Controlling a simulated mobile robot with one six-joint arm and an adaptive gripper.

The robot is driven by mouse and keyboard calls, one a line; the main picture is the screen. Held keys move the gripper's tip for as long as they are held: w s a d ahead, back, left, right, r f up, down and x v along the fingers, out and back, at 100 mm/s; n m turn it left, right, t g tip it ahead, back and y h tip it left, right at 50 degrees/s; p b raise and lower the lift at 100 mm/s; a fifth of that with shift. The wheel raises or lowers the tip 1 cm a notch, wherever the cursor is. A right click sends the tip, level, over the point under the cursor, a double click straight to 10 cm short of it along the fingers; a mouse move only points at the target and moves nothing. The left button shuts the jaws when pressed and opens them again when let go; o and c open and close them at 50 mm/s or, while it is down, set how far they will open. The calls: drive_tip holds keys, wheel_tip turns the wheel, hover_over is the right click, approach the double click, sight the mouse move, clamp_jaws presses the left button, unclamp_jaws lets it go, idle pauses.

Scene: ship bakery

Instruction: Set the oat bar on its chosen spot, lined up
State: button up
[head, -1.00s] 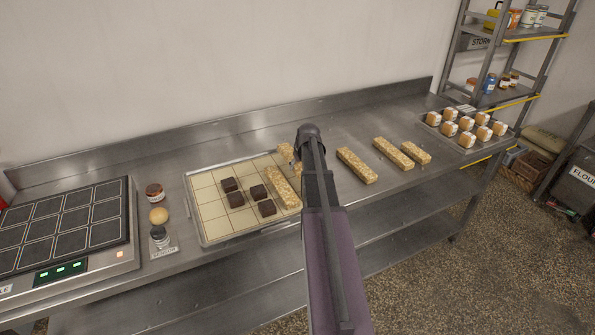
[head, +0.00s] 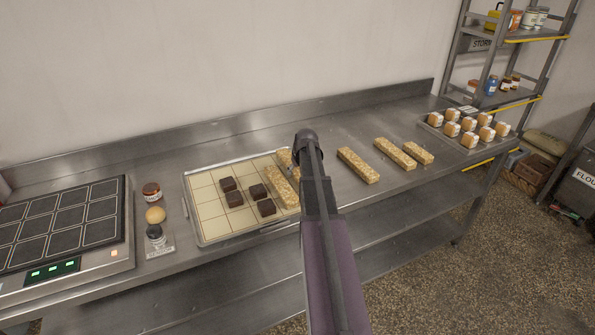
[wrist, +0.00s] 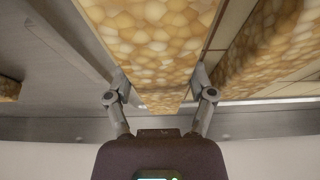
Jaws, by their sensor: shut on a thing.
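My gripper (wrist: 160,82) is shut on an oat bar (wrist: 152,38), a pale grainy block between its two fingers in the wrist view. In the head view my arm hides the gripper and most of this held bar (head: 285,157); only an end shows, over the right part of the gridded tray (head: 215,239). Another oat bar (head: 280,187) lies on the tray just left of it. It also shows in the wrist view (wrist: 275,52), roughly parallel to the held bar with a gap between. I cannot tell whether the held bar touches the tray.
Several dark brownies (head: 266,208) sit on the tray's squares. Loose oat bars (head: 358,165) lie on the counter to the right, with a tray of buns (head: 467,139) beyond.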

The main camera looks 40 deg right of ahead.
drive_tip(key=shift+f, duration=0.2)
drive_tip(key=o, duration=1.3)
drive_tip(key=shift+r, duration=0.1)
drive_tip(key=shift+c, duration=0.2)
drive_tip(key=shift+r, duration=0.2)
drive_tip(key=p+v, duration=1.1)
drive_tip(key=shift+s+r, duration=0.3)
drive_tip(key=shift+r, duration=0.05)
drive_tip(key=shift+a, duration=0.1)
drive_tip(key=s+a+n+g, duration=0.1)
drive_tip(key=s+a, duration=0.3)
drive_tip(key=a, duration=1)
drive_tip(key=s+a+f+g, duration=0.1)
drive_tip(key=s+a, duration=0.3)
drive_tip(key=a, duration=1)
drive_tip(key=s+a+n+g+y, duration=0.1)
drive_tip(key=s+a, duration=0.3)
drive_tip(key=a, duration=1)
drive_tip(key=shift+s+f+n+g, duration=0.2)
drive_tip(key=shift+n+g, duration=0.1)
drive_tip(key=shift+g, duration=0.3)
